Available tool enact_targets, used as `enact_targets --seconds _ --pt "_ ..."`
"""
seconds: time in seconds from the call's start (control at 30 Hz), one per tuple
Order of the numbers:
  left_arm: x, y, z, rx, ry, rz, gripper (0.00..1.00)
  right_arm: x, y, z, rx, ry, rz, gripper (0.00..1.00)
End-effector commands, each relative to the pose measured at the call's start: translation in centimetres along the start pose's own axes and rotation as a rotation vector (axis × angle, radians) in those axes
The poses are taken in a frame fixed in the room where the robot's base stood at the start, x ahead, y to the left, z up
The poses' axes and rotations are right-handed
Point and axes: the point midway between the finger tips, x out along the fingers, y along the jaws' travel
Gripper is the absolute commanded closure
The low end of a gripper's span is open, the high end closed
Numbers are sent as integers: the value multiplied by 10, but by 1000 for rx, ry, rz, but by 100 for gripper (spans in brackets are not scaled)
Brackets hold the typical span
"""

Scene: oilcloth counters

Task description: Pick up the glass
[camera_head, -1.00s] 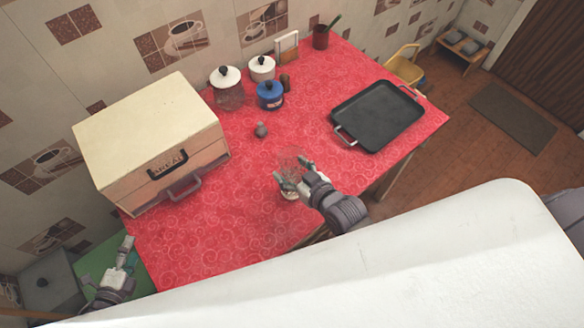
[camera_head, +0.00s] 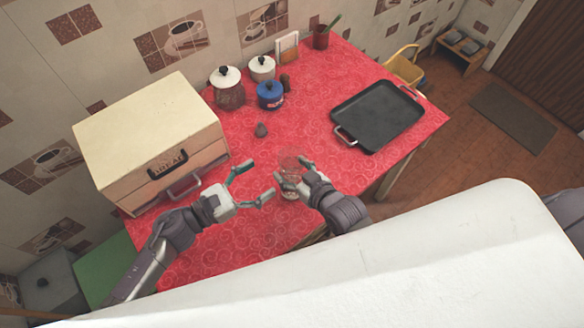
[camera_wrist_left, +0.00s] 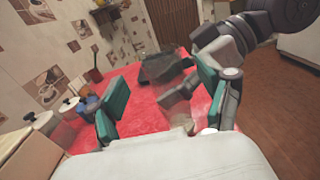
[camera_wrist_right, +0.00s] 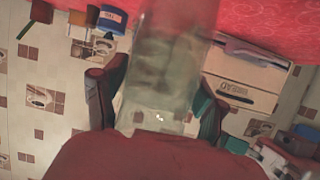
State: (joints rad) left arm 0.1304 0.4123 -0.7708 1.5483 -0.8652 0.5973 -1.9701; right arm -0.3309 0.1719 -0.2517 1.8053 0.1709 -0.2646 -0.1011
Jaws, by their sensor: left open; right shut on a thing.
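The clear glass (camera_head: 290,160) is upright over the red oilcloth counter (camera_head: 222,255). My right gripper (camera_head: 293,178) is shut on it. In the right wrist view the glass (camera_wrist_right: 170,62) fills the space between the two fingers. I cannot tell whether its base touches the counter. My left gripper (camera_head: 263,181) is open and empty, just left of the glass, its fingers pointing towards it. In the left wrist view its green finger pads (camera_wrist_left: 160,112) stand wide apart, with my right arm close beyond them.
A bread box (camera_head: 150,140) stands at the left. A black griddle (camera_head: 377,115) lies at the right. The front of the counter is clear.

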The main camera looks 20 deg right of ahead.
Motion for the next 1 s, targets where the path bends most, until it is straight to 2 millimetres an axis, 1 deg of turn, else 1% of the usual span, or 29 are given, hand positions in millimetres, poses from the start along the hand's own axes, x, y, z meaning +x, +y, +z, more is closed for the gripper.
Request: enact_targets --seconds 0.03,0.2,0.47,0.6,0.7,0.8,1.0 --pt "11 0 1 1 -3 -1 21 0 0 0 -1 0 0 73" --pt "38 1 0 -1 -1 1 21 0 0 0 -1 1 0 73" --pt "59 2 -1 -2 -1 2 21 0 0 0 -1 0 1 73" --pt "81 3 -3 -3 -2 1 21 0 0 0 -1 1 0 73" --pt "94 3 -4 -4 -2 1 21 0 0 0 -1 1 0 73" --pt "100 3 -4 -2 1 2 21 0 0 0 -1 1 0 73" --pt "101 3 -4 -2 1 2 21 0 0 0 -1 0 0 73"
